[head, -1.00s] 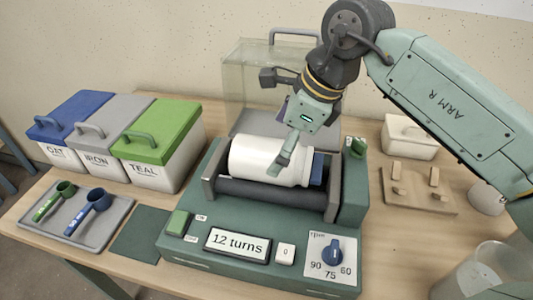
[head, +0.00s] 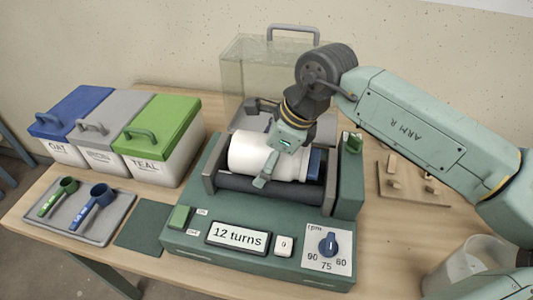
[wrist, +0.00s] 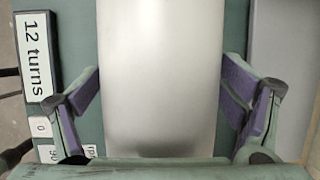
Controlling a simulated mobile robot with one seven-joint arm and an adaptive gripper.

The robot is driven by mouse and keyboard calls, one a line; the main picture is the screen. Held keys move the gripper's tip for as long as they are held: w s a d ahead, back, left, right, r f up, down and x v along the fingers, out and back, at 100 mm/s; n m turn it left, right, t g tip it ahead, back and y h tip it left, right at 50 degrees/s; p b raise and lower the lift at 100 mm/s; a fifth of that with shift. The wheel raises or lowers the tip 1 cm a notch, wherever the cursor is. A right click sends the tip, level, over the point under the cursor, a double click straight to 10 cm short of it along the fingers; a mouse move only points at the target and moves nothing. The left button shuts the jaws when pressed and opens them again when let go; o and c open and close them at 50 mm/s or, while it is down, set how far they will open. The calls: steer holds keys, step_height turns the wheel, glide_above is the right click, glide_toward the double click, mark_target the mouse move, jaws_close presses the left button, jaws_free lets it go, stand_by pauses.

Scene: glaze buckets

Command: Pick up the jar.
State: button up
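The white jar (head: 252,155) lies on its side on the dark rollers of the green machine (head: 215,235), with its blue lid (head: 314,163) to the right. My gripper (head: 271,160) is over the jar, pointing down, with one finger in front of the jar's near side. In the wrist view the jar (wrist: 160,80) fills the middle, between two purple-padded fingers. The fingers of my gripper (wrist: 165,95) are spread, with a small gap on each side of the jar. The far finger is hidden in the head view.
The machine has a "12 turns" display (head: 237,237) and an rpm dial (head: 327,243). Lidded bins, including a green-lidded one (head: 158,125), stand left. A tray (head: 115,220) holds two scoops. A clear box (head: 243,75) stands behind, a wooden peg board (head: 410,190) right.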

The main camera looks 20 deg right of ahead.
steer(key=c, duration=1.3)
steer(key=shift+r, duration=0.1)
steer(key=shift+c, duration=0.2)
steer(key=shift+w+r, duration=0.1)
